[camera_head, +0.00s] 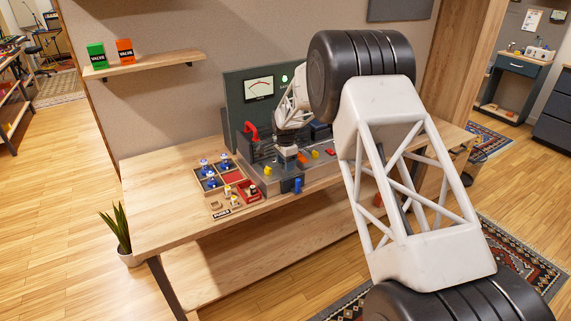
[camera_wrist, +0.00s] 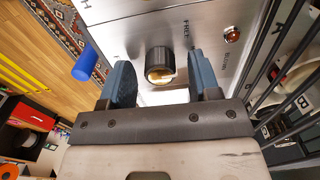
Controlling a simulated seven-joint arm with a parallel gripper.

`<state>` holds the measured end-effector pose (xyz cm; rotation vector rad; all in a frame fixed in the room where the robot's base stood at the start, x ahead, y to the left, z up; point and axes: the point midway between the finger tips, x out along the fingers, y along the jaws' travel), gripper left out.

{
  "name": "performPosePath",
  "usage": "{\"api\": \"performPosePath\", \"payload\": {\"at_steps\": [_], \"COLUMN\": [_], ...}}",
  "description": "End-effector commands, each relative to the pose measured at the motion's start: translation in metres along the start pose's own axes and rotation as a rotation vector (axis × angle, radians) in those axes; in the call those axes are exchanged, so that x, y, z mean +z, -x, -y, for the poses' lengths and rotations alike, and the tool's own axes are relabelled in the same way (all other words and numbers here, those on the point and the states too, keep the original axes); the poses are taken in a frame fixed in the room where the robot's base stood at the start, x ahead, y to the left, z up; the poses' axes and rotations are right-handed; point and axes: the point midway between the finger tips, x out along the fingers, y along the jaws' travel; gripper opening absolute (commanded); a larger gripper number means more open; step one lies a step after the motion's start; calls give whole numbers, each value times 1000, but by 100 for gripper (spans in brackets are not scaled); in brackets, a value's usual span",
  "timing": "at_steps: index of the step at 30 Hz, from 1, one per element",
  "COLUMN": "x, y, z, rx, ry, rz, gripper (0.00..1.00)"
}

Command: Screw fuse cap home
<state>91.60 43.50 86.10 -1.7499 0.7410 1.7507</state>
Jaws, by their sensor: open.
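In the wrist view, a short black cylinder (camera_wrist: 160,59) with a brass-coloured centre stands on the metal amp panel (camera_wrist: 140,22). It looks like the fuse cap on its holder, but I cannot tell how deep it sits. My gripper (camera_wrist: 160,66) is open, with one blue finger on each side of the cylinder and a visible gap at both sides. In the head view, my gripper (camera_head: 287,166) points down at the top of the amp chassis (camera_head: 277,184). The cap itself is hidden there.
A red lamp (camera_wrist: 232,34) sits beside "BLOWN" lettering. A blue cylinder (camera_wrist: 88,65) projects at the chassis edge. Black bars (camera_wrist: 272,60) stand close at the right. A wooden tray (camera_head: 203,191) with several valves stands left of the amp. The bench's left end (camera_head: 150,205) is clear.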

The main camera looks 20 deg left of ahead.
Motion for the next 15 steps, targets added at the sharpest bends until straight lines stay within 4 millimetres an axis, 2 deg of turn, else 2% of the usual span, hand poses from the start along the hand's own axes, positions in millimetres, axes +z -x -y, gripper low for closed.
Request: {"api": "performPosePath", "payload": {"at_steps": [5, 15], "x": [0, 0], "y": [13, 55], "z": [1, 0], "rx": [-2, -1], "ry": [0, 0], "rz": [-1, 0], "gripper": [57, 57]}}
